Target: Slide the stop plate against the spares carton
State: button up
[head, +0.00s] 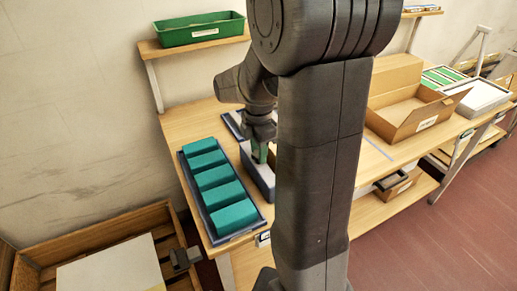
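An open brown cardboard carton (408,119) with a white label stands on the right part of the wooden table; I take it for the spares carton, but its label is too small to read. I cannot make out the stop plate; my arm hides the middle of the table. My gripper (260,150) points down over a grey open-topped box (258,182), left of my arm and well apart from the carton. Green shows at its fingertips, and I cannot tell whether this is a held piece or part of the fingers.
A dark blue tray (235,235) with several teal blocks lies at the table's left end. A green bin (200,30) sits on the shelf behind. A white tray (482,96) stands right of the carton. A wooden crate (85,235) is at lower left.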

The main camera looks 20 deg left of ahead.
grip_shut()
jog(key=shift+w+d, duration=0.85)
jog(key=shift+w, duration=0.1)
jog(key=o, duration=0.6)
grip_release()
jog(key=shift+o, duration=0.2)
notch_tip(320, 180, up, 14)
jog(key=shift+p, duration=0.3)
jog(key=shift+f, duration=0.15)
jog(key=f, duration=1.4)
jog(key=shift+s+a, duration=0.3)
jog(key=shift+a, duration=0.05)
jog(key=shift+s+a+r+b, duration=0.1)
jog(key=shift+s+a+b, duration=0.2)
jog(key=shift+s+a, duration=0.25)
